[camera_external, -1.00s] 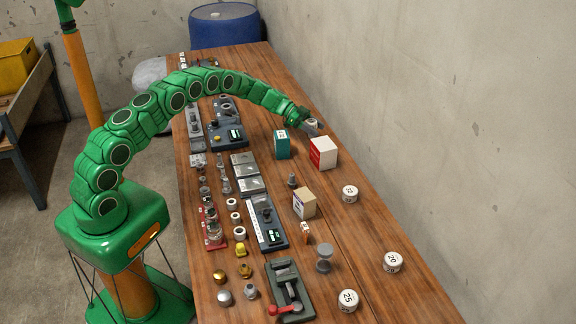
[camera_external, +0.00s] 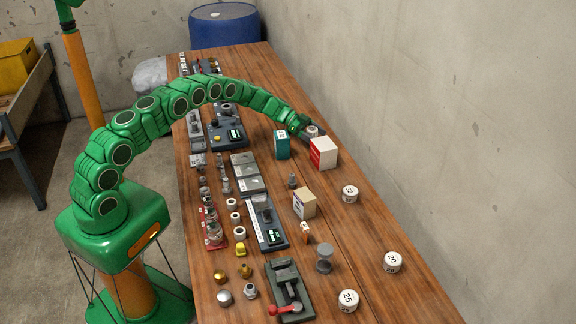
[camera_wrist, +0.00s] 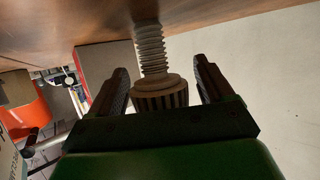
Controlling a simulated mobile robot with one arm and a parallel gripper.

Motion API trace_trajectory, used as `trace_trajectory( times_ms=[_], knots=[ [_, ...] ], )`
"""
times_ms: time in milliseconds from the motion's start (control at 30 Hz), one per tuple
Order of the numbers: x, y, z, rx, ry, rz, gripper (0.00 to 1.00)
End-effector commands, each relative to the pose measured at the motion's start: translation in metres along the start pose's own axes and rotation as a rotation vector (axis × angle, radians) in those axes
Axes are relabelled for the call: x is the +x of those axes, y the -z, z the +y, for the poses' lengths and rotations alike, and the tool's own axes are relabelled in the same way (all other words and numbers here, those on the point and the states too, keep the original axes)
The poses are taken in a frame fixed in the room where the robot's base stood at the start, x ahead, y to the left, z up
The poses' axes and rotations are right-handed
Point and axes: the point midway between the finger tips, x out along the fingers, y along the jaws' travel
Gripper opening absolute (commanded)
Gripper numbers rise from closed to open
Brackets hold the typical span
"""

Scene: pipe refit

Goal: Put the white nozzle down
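The white nozzle (camera_wrist: 152,52) shows in the wrist view as a pale threaded stem with a ribbed collar. Its stem reaches to the wooden tabletop, which lies at the top of that picture, and its collar is between my fingers. My gripper (camera_wrist: 165,85) is open around the collar, with a clear gap on the right side; the left finger is close to it. In the external view my gripper (camera_external: 311,129) is low over the far right part of the table, and the nozzle is small there (camera_external: 312,131).
A red-and-white box (camera_external: 323,153) stands just in front of my gripper, with a teal box (camera_external: 282,145) to its left. The concrete wall (camera_external: 420,110) is close on the right. Round numbered weights (camera_external: 350,194) stand along the right side, with bare wood between them.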

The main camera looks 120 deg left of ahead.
Motion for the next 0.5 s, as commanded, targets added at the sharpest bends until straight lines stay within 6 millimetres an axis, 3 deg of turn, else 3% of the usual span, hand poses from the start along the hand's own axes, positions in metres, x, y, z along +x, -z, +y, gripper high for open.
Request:
trace_trajectory(
  times_ms=[333,500],
  knots=[
    [-0.002,0.003,0.000,0.001,0.001,0.000,0.81],
    [-0.022,0.004,-0.002,0.002,0.005,0.000,0.81]
  ],
)
